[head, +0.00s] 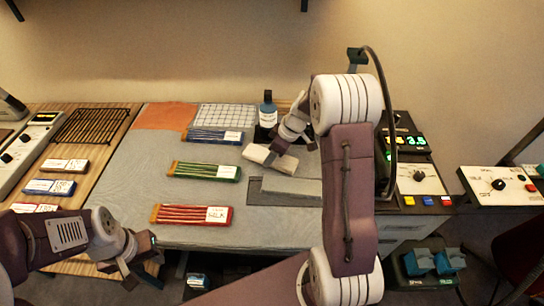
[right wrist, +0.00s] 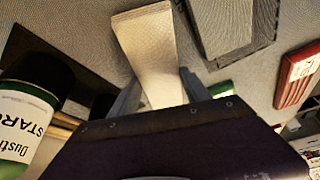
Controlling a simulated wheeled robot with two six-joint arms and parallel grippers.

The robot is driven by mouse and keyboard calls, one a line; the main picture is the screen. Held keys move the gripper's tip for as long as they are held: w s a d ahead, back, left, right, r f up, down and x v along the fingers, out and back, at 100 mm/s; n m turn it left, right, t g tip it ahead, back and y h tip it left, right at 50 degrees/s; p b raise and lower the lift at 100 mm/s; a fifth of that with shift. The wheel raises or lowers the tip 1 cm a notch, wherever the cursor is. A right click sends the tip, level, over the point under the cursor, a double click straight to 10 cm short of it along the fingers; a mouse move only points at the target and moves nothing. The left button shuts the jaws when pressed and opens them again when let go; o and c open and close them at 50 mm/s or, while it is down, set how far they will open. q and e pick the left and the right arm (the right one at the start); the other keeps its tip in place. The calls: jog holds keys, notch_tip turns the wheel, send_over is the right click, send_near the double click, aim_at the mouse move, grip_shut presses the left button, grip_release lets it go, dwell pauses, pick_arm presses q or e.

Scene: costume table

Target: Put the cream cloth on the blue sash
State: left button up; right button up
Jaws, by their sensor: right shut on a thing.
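The cream cloth (head: 268,157) is a folded pale strip, held in my right gripper (head: 284,148) above the table's grey cover. In the right wrist view the cream cloth (right wrist: 152,55) sits between the two fingers. The blue sash (head: 212,135) lies flat as a blue bundle with a white label, to the left of and behind the cloth, apart from it. My left gripper (head: 140,270) is at the front left, empty, its fingers apart, far from both things.
A green bundle (head: 203,171) and a red bundle (head: 190,214) lie in front of the blue one. A grey folded cloth (head: 291,187) lies at right. The grey cover (head: 150,180) is clear at left.

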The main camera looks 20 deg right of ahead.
notch_tip(320, 180, up, 3)
jog(key=shift+w+r, duration=0.1)
jog(key=shift+r, duration=0.05)
jog(key=s+d+r+b, duration=0.1)
jog(key=s+d+r, duration=0.6)
jog(key=s, duration=0.2)
jog(key=shift+d, duration=0.35)
